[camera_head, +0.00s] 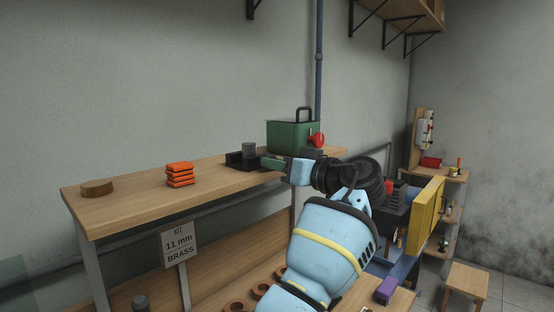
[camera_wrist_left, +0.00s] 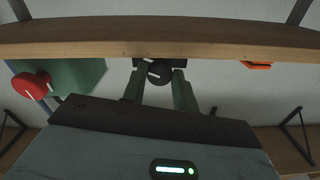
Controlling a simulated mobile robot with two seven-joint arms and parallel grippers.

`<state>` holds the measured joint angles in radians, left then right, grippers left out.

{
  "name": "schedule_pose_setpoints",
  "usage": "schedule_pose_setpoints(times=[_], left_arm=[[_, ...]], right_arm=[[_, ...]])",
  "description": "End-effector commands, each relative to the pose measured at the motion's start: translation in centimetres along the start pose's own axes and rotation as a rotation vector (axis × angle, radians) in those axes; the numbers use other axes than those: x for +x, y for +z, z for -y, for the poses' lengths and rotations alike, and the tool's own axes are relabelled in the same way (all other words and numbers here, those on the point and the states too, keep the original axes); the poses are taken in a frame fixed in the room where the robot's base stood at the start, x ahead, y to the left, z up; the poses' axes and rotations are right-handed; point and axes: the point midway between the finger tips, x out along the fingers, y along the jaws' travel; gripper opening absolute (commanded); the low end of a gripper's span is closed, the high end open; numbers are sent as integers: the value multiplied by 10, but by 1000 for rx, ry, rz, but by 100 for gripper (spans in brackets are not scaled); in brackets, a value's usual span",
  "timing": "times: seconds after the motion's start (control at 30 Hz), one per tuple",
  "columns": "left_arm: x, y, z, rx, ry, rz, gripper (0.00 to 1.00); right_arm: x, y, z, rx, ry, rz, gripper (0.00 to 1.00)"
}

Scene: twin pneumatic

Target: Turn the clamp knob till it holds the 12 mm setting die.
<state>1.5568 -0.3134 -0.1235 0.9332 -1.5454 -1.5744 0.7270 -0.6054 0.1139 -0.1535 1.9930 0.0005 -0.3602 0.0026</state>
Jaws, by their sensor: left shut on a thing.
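A grey cylindrical die (camera_head: 249,149) stands upright in a black clamp block (camera_head: 236,161) on the wooden shelf; its size cannot be read. My left gripper (camera_head: 270,162) reaches the clamp from the right, low at the shelf's front. In the left wrist view the round dark clamp knob (camera_wrist_left: 160,72), with a pale line across its face, sits between the two green fingers of my left gripper (camera_wrist_left: 160,80), which is shut on it. In the head view the knob is hidden by the gripper. My right gripper is not in view.
A green box (camera_head: 290,137) with a red knob (camera_head: 317,140) stands right behind the gripper. Stacked orange pieces (camera_head: 180,174) and a brown round block (camera_head: 97,187) lie left on the shelf (camera_head: 130,200). A sign (camera_head: 180,243) below reads "KIT 11 mm BRASS".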

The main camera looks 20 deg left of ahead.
Motion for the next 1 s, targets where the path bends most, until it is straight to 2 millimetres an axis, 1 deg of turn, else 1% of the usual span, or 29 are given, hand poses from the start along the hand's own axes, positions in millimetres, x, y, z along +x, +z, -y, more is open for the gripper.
schedule_pose_setpoints(times=[0.03,0.07,0.33,0.37,0.5,0.53,1.0], left_arm=[[1,-3,2,19,-2,-1,6],[1,-2,2,27,-1,-1,6],[1,0,0,37,-1,-2,6],[1,0,0,37,-1,-2,30],[1,0,0,36,0,-2,48],[1,0,0,36,0,-2,50],[2,0,0,35,0,-1,50]], right_arm=[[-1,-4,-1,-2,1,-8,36],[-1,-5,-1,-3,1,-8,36],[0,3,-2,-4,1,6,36],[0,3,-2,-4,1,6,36],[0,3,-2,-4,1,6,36],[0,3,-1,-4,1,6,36],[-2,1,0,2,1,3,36]])
